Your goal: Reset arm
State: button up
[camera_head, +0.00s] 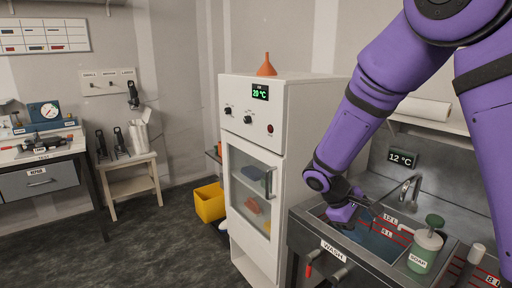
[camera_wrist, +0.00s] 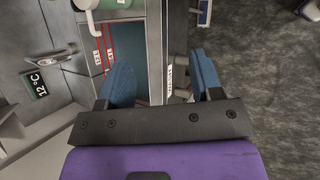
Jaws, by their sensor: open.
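My purple arm reaches down from the upper right of the head view to the wash sink. My gripper (camera_head: 345,212) is over the left part of the sink, and its tips are partly hidden there. In the wrist view my gripper (camera_wrist: 163,82) shows two blue fingers spread wide apart with nothing between them. Below the fingers are the sink (camera_wrist: 128,45) with red level lines and the bench edge with the WASH label (camera_wrist: 170,78).
A green SOAP bottle (camera_head: 425,250) stands on the bench right of the sink, near the tap (camera_head: 408,188). A white cabinet (camera_head: 308,125) with an orange funnel (camera_head: 266,65) on top stands close left of my arm. A yellow bin (camera_head: 209,203) is on the floor.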

jog(key=s+d+r+m+t+y, duration=0.2)
jog(key=s+r+m+t+y, duration=0.1)
jog(key=s+r, duration=0.7)
jog(key=s+d+r+m+t+y, duration=0.2)
jog(key=s+r+m+t+y, duration=0.1)
jog(key=s+r, duration=0.8)
jog(key=shift+s+m+t+y, duration=0.3)
jog(key=shift+s+m+y, duration=0.5)
jog(key=shift+s, duration=0.35)
